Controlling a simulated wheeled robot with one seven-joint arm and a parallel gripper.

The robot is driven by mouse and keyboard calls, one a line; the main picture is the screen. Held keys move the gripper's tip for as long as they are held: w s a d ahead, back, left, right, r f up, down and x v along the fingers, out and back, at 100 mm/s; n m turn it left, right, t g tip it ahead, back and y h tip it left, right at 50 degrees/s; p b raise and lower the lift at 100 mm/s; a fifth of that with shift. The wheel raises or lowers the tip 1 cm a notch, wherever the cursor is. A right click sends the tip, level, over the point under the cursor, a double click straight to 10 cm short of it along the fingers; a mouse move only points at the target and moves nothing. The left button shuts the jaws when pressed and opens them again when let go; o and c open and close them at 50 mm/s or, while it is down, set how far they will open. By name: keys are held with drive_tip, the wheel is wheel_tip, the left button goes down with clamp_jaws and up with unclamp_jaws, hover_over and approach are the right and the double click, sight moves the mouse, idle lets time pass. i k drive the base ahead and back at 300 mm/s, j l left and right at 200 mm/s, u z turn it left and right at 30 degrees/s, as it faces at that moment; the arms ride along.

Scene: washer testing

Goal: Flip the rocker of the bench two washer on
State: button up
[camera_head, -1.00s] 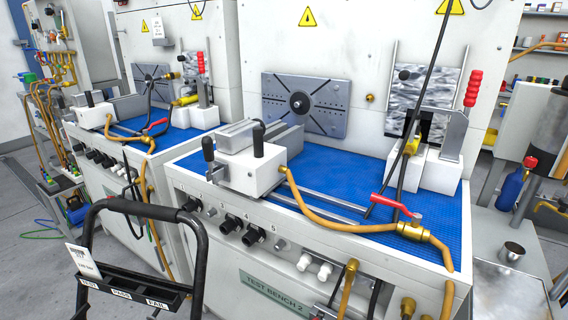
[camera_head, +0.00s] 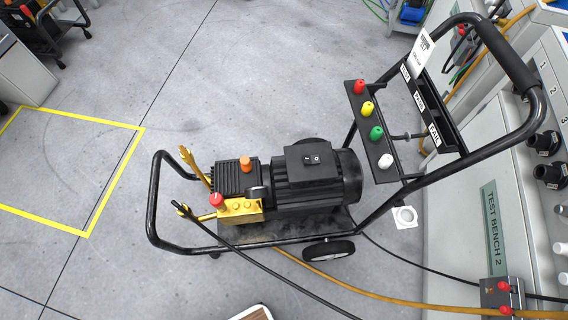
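The washer (camera_head: 316,182) stands on the grey floor in front of test bench 2, a black motor and pump unit on a black tube-frame cart with wheels. Its rocker (camera_head: 312,158) is a small black switch with white marks on top of the black box over the motor. The view is too small to tell which side of the rocker is pressed. A yellow pump head (camera_head: 240,207) with a red knob sits at the washer's left end. My gripper is not in view.
Test bench 2 (camera_head: 487,230) stands at the right, close to the cart's handle (camera_head: 490,50). A black hose and a tan hose (camera_head: 350,288) run over the floor. A yellow floor outline (camera_head: 115,178) lies at the left. Floor is clear between outline and cart.

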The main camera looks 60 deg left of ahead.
sight(314, 159)
drive_tip(key=u, duration=1.35)
